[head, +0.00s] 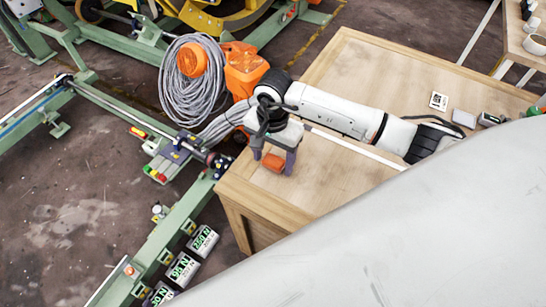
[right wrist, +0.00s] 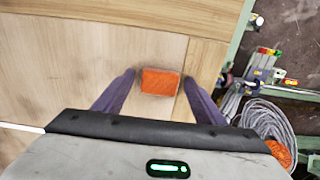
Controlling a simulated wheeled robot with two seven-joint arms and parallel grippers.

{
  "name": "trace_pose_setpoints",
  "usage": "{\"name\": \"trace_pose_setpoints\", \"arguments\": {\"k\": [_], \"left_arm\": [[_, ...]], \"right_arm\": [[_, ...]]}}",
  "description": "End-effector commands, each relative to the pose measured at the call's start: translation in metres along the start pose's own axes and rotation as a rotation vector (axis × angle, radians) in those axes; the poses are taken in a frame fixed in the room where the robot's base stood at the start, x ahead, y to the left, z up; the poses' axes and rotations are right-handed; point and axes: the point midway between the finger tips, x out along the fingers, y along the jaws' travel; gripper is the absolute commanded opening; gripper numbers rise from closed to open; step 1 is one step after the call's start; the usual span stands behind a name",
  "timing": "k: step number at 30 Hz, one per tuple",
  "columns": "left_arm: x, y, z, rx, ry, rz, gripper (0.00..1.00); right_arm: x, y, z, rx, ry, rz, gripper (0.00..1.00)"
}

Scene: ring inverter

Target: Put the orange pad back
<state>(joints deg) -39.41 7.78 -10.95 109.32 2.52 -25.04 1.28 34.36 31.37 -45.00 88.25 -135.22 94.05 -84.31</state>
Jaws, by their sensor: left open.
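The orange pad (head: 273,162) lies on the wooden table (head: 335,85), close to its left corner in the head view. My right gripper (head: 274,166) points down over it, with one dark purple finger on each side. In the right wrist view, the orange pad (right wrist: 160,81) sits between the two fingertips of my right gripper (right wrist: 158,84), with a gap on both sides. The gripper is open; I cannot tell exactly how high its tips are above the table. My left gripper is not in view.
A grey cable coil (head: 192,80) and an orange machine part (head: 245,68) stand just beyond the table edge. A green rail (head: 170,225) with a button box (head: 165,160) runs along the left. A small printed card (head: 438,101) lies farther right on the table. A large pale surface covers the lower right.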

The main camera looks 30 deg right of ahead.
Motion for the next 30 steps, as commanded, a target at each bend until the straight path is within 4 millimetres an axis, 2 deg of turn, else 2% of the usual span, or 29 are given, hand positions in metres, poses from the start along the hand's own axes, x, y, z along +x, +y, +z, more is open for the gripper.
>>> {"name": "trace_pose_setpoints", "arguments": {"k": [8, 11, 21, 25, 30], "left_arm": [[0.0, 0.0, 0.0, 0.0, 0.001, 0.0, 0.49], [0.001, 0.0, 0.0, 0.0, 0.002, 0.0, 0.49], [0.005, -0.001, 0.003, 0.0, 0.003, 0.0, 0.49], [0.006, -0.001, 0.004, 0.0, 0.004, 0.0, 0.49], [0.006, -0.001, 0.004, 0.001, 0.004, 0.0, 0.49]], "right_arm": [[-0.007, -0.001, -0.001, 0.0, 0.001, -0.002, 0.65], [-0.021, -0.001, -0.002, -0.001, 0.004, -0.004, 0.65], [-0.091, -0.001, -0.001, 0.0, 0.003, -0.004, 0.65], [-0.109, -0.001, -0.001, 0.0, 0.002, -0.003, 0.65], [-0.12, 0.0, -0.001, 0.001, 0.001, 0.0, 0.65]]}}
